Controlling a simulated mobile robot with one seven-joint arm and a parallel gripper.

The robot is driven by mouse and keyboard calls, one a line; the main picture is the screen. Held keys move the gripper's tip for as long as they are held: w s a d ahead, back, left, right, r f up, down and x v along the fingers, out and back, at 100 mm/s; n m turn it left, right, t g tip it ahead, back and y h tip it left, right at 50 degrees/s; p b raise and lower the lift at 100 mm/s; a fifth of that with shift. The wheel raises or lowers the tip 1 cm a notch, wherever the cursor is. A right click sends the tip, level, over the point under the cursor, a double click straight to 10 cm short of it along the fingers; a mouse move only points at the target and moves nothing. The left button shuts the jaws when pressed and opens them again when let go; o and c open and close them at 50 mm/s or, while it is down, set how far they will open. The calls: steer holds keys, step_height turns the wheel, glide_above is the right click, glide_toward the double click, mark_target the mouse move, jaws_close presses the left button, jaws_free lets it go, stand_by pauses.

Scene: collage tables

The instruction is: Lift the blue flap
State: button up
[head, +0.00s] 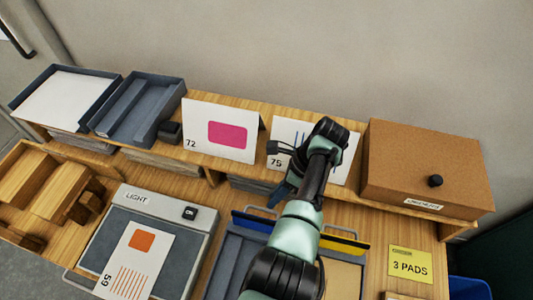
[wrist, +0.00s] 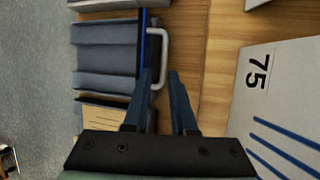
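The blue flap (head: 252,222) is a thin strip at the back left of a grey compartment tray, with a grey loop handle (head: 262,210). In the wrist view the blue flap (wrist: 142,45) shows as a narrow edge, with its handle (wrist: 165,50) beside it. My gripper (wrist: 161,74) is open, its two dark blue fingers apart. The handle lines up with the gap between the fingertips; I cannot tell whether either finger touches it. In the head view my arm hides part of the tray, and my gripper (head: 284,190) is behind the flap.
A yellow flap (head: 345,243) stands right of the blue one. Cards 72 (head: 220,130) and 75 (head: 345,165) lean on the back shelf, beside a brown box (head: 420,160). A light box (head: 185,245) is left of the tray. Bare wood lies behind the flaps.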

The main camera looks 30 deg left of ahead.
steer(key=v, duration=0.5)
steer(key=shift+d+r, duration=0.1)
steer(key=shift+r, duration=0.05)
stand_by(0.3)
